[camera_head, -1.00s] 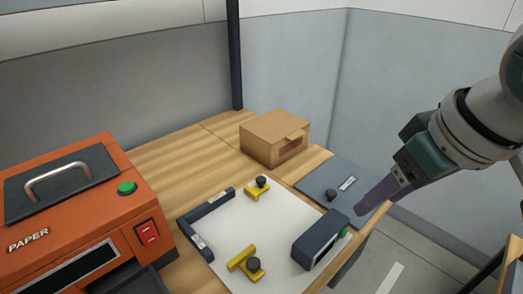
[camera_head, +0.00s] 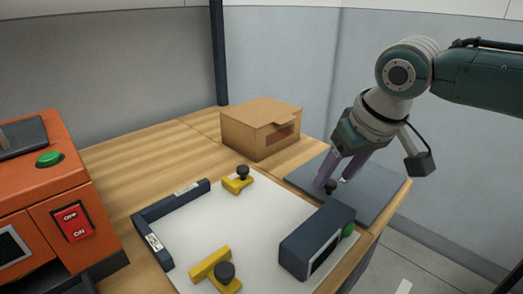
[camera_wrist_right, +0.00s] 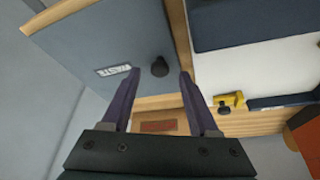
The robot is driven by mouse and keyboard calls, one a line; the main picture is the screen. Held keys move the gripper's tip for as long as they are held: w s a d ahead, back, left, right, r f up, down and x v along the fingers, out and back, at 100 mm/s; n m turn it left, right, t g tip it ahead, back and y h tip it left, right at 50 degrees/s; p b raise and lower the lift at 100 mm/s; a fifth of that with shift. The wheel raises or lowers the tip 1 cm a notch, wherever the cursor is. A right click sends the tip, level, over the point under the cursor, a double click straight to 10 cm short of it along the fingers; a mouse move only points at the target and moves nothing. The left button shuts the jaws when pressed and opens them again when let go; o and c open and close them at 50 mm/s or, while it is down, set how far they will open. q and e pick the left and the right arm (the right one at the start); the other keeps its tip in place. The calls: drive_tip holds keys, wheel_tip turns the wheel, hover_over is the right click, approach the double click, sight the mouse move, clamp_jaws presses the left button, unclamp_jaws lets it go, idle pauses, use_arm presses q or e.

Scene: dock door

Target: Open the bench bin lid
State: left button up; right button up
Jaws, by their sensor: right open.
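The bench bin lid (camera_head: 378,190) is a flat blue-grey panel with a small black knob (camera_head: 331,187), lying closed at the right end of the bench. My right gripper (camera_head: 333,181) is open just above the lid, its purple fingers pointing down at the knob. In the right wrist view, the lid (camera_wrist_right: 95,45) carries a white label (camera_wrist_right: 114,69), and its knob (camera_wrist_right: 160,67) shows between the two open fingertips (camera_wrist_right: 160,72). Whether the fingers touch the knob or lid cannot be told. My left gripper is not in view.
A cardboard box (camera_head: 262,130) stands behind the lid. A white board (camera_head: 225,225) with yellow clamps (camera_head: 238,181) and a dark block (camera_head: 316,240) lies in front and left. An orange machine (camera_head: 45,205) stands at the far left. Walls close off the back and right.

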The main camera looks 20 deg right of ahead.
drive_tip(key=shift+w+f, duration=0.25)
drive_tip(key=shift+f, duration=0.4)
clamp_jaws()
idle(1.0)
